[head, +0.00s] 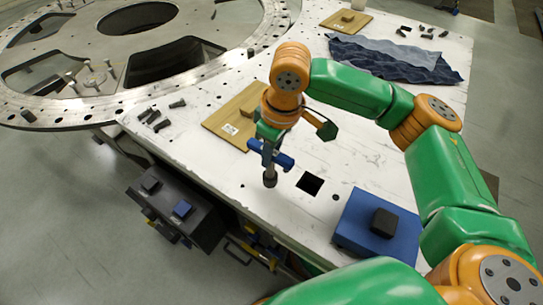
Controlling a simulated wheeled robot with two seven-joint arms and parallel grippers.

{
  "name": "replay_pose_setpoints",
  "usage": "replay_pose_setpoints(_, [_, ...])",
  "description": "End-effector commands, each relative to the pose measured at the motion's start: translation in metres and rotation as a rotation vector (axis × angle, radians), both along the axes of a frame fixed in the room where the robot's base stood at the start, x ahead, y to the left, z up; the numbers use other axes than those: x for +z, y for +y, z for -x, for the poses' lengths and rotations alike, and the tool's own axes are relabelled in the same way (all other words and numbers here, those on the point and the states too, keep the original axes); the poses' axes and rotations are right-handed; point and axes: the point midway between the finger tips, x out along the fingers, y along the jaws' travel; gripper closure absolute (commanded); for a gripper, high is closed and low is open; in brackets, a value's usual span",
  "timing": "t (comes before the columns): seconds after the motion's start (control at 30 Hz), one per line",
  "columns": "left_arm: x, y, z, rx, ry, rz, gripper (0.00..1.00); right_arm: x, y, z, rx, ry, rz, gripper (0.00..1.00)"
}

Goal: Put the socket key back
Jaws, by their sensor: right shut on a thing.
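My right gripper (270,137) comes in from the right and points down over the white table. It is shut on the socket key, a tool with a blue cross handle (286,161) and a dark socket end (270,180) hanging downward. The key is roughly upright, just left of a dark square opening (310,183) in the tabletop. I cannot tell whether its lower end touches the table. The gripper partly hides the key's top. My left gripper is out of view.
The white table (390,160) carries a blue block with a black knob (383,223), a wooden board (225,121), dark blue cloth (395,60) and loose bolts (155,118). The large turret plate (60,112) is at upper left. A dark cabinet (178,215) stands below the table's left edge.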

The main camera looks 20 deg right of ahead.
Motion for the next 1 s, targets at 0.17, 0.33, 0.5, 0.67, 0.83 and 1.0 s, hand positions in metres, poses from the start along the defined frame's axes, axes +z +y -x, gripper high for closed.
replay_pose_setpoints(0.17, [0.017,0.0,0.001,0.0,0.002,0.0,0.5,-0.027,-0.001,0.0,-0.001,0.004,0.002,1.0])
replay_pose_setpoints(0.33, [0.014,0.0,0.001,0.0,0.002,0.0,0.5,-0.031,-0.001,-0.001,0.0,-0.002,-0.001,1.0])
replay_pose_setpoints(0.5, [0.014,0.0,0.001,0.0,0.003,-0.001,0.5,-0.034,0.0,-0.001,-0.001,-0.001,-0.001,1.0])
replay_pose_setpoints(0.67, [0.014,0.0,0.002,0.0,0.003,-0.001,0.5,-0.034,0.0,-0.001,-0.001,0.0,0.0,0.43])
replay_pose_setpoints(0.83, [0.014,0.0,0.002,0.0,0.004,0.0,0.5,-0.034,0.0,-0.001,-0.001,0.0,0.0,0.43])
replay_pose_setpoints(1.0, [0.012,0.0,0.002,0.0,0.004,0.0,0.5,-0.027,-0.001,0.0,-0.001,-0.001,-0.001,0.43])
